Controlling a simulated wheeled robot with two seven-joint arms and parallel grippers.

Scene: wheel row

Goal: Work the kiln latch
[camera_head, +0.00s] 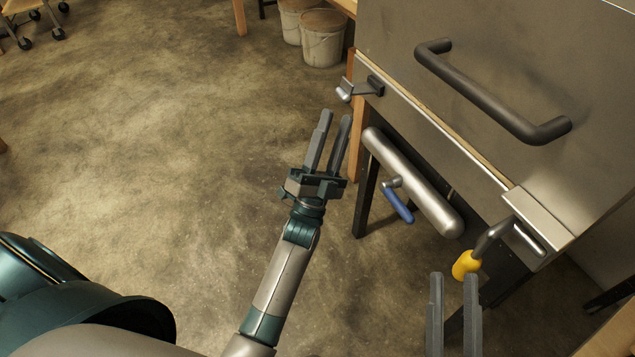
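The kiln (500,50) is a large grey metal box at the upper right, with a dark bar handle (490,92) on its face. The latch at its lower right corner is a bent metal lever with a yellow grip (466,264), coming out of a metal housing (540,225). My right gripper (453,276) is open and empty, its fingertips just below the yellow grip in the picture; I cannot tell if they touch it. My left gripper (335,117) is open and empty, left of the kiln, over the floor.
A metal cylinder (412,180) with a blue-handled lever (398,205) sits under the kiln's edge. A small metal bracket (356,88) sticks out at the kiln's left corner. Two buckets (322,40) stand at the back.

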